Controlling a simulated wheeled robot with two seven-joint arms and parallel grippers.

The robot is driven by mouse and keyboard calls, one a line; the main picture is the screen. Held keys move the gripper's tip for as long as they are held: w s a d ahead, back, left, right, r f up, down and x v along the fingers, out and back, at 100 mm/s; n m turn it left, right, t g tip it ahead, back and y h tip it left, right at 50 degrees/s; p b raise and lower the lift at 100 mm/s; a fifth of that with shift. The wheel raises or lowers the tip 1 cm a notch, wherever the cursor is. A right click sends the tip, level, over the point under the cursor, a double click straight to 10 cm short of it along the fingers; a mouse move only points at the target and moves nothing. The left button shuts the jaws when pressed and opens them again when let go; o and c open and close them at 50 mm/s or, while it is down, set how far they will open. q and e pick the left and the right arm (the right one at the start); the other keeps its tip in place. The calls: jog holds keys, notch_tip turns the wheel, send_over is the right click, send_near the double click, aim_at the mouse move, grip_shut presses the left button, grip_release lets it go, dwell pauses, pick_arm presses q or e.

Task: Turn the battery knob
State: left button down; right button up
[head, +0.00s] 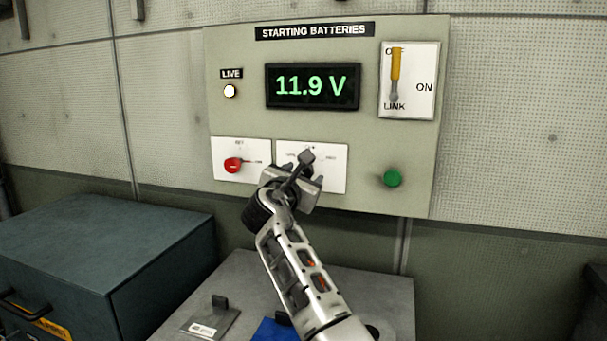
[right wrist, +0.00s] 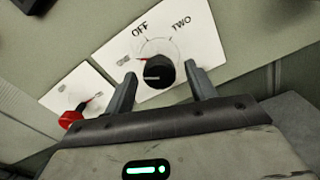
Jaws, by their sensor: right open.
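The battery knob is a round black knob (right wrist: 158,72) on a white plate (right wrist: 190,22) marked OFF and TWO; it shows in the right wrist view. In the head view its plate (head: 338,181) shows, but my right gripper hides most of the knob. My right gripper (right wrist: 164,88) is open, with one finger on each side of the knob. I cannot tell whether the fingers touch it. In the head view my right gripper (head: 297,178) is in front of the plate. My left gripper is not in view.
The panel (head: 237,110) also bears a red key switch (head: 233,165), a green button (head: 392,178), a link lever (head: 396,65) and a display (head: 313,86) reading 11.9 V. A grey bench (head: 240,285) stands below, and a dark cabinet (head: 100,240) stands at the left.

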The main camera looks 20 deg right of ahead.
jog(key=shift+w+d, duration=0.3)
jog(key=shift+w, duration=0.1)
jog(key=c, duration=1)
